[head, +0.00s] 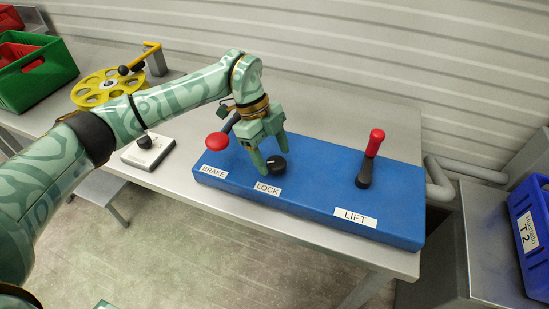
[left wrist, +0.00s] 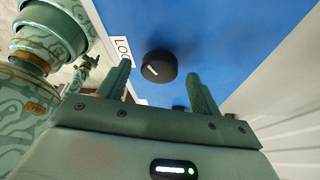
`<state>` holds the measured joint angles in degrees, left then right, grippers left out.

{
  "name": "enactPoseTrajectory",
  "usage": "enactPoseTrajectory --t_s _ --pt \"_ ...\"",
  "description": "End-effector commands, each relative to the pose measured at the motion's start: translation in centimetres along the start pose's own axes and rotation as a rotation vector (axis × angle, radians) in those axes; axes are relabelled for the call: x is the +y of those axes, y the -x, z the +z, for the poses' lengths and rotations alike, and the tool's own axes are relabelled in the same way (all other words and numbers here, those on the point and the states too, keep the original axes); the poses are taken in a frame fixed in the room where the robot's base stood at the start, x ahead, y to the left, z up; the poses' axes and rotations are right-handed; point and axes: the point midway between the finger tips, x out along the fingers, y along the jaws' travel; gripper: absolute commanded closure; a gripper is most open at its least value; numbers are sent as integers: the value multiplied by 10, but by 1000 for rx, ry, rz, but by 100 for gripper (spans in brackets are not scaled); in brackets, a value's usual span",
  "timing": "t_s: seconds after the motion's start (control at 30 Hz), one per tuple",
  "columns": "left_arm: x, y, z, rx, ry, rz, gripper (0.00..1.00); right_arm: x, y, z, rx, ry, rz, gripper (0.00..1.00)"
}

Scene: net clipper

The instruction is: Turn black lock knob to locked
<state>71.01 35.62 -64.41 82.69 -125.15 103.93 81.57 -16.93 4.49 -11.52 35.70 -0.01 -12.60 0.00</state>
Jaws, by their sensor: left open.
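The black lock knob (head: 276,165) stands on the blue panel (head: 314,189), behind the LOCK label (head: 267,189). My left gripper (head: 273,158) is open and points down at the panel, its fingers close around the knob's place. In the left wrist view the knob (left wrist: 159,66) lies ahead, between the two spread fingers (left wrist: 160,85) and apart from them. A white pointer mark on its top is visible, slanting in that view. Part of the LOCK label (left wrist: 122,50) shows beside the left finger. My right gripper is not clearly in view.
On the panel, a red-topped brake lever (head: 217,141) stands left of the gripper and a red-handled lift lever (head: 371,158) stands to the right. A white box with a black knob (head: 148,151) and a yellow wheel (head: 110,90) are further left. The panel between knob and lift lever is clear.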

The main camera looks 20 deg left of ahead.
Motion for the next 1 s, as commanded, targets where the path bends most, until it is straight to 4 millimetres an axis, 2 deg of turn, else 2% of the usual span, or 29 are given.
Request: enactPoseTrajectory --t_s 0.13,0.4,0.43,0.5,0.6,1.0 --pt "0 -12 0 0 -1 0 35 0 -3 2 -4 -1 -1 27" --pt "0 -12 0 0 -1 -1 35 -1 -3 6 -10 -1 -2 27" --pt "0 -12 0 0 -1 -1 38 -1 -3 6 -10 -1 -2 27" --pt "0 -12 0 0 -1 -1 58 -1 -3 6 -11 -1 -2 27" --pt "0 -12 0 0 -1 -1 80 -1 -3 6 -11 -1 -2 27" --pt "-1 -10 0 -1 -53 20 80 0 1 6 -9 -1 1 27"
